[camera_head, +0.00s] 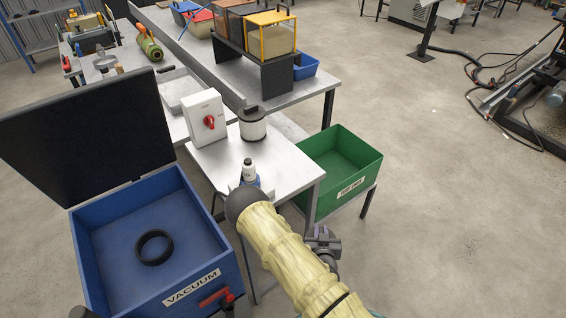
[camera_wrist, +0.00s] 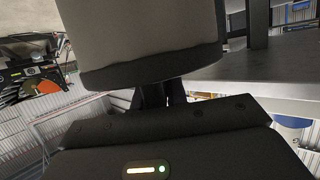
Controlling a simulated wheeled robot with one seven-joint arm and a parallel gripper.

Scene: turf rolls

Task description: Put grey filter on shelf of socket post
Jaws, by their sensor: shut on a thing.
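The grey filter (camera_wrist: 140,40) fills the top of the wrist view, a broad cylinder with a dark bottom rim; its top is cut off. My gripper (camera_wrist: 158,95) is shut on it, with the dark fingers at the lower rim. In the head view a pale cylinder with dark bands (camera_head: 252,127), seemingly this filter, shows over the small grey metal top (camera_head: 285,172); I cannot tell whether it touches that top. A white box with a red rotary switch (camera_head: 205,118) stands to its left. I cannot tell whether this belongs to the socket post.
A blue bin marked VACUUM (camera_head: 160,290), lid open, holds a black ring (camera_head: 154,247) at the lower left. A green bin (camera_head: 345,150) stands right of the metal top. A long bench with a black stand (camera_head: 262,70) lies behind.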

